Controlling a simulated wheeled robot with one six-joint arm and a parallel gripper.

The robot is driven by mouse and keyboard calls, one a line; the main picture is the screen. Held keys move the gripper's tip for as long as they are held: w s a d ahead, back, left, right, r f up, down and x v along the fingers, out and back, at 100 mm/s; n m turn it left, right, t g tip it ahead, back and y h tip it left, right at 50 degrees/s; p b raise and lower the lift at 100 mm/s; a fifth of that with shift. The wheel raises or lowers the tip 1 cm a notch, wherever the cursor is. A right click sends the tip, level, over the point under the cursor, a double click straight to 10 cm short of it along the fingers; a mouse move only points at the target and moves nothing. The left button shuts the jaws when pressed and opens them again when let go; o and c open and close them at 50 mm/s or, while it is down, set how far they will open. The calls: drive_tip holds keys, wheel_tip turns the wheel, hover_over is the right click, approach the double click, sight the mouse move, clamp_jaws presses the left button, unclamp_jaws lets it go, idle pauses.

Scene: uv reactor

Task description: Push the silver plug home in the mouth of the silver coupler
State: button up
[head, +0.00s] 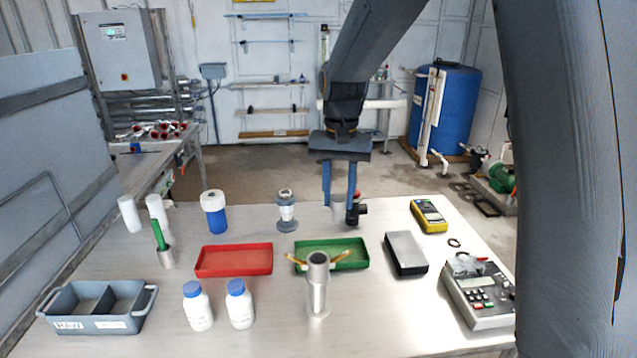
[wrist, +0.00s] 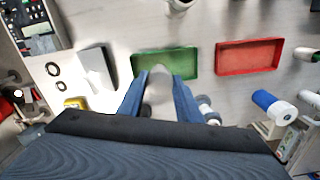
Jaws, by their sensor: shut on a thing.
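The silver coupler (head: 318,292) stands upright near the table's front middle, its round mouth facing up and brass-coloured arms spread at its sides. Part of it shows at the top edge of the wrist view (wrist: 179,5). My gripper (head: 339,220) is above the back of the table, behind the green tray and away from the coupler. Its blue fingers point down and are shut on the silver plug (wrist: 158,88), which shows as a pale grey piece between the fingertips. In the head view the plug is small and partly hidden by the fingers.
The green tray (head: 357,265) lies between gripper and coupler, with the red tray (head: 234,273) to its left. A silver-grey fitting (head: 287,222) stands left of my gripper, a dark fitting (head: 357,209) close right. White bottles (head: 198,311) stand left of the coupler; a grey box (head: 406,262) lies right.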

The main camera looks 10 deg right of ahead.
drive_tip(key=s+a+r+m+p, duration=0.1)
drive_tip(key=s+a+r, duration=0.2)
drive_tip(key=s, duration=0.3)
drive_tip(key=s+a+r+m+p, duration=0.1)
drive_tip(key=s+a+r+p, duration=0.1)
drive_tip(key=s, duration=0.4)
drive_tip(key=shift+a+r+m, duration=0.4)
drive_tip(key=shift+a+r, duration=0.25)
drive_tip(key=shift+r, duration=0.3)
drive_tip(key=shift+s+p, duration=0.2)
drive_tip(key=shift+p, duration=0.35)
drive_tip(key=shift+f+b, duration=1.35)
drive_tip(key=shift+f, duration=1.55)
drive_tip(key=shift+p, duration=1)
drive_tip(key=shift+f+b, duration=0.9)
drive_tip(key=shift+f, duration=1.4)
drive_tip(key=o, duration=1.1)
drive_tip(key=shift+r+b, duration=0.85)
drive_tip(key=shift+r, duration=3.1)
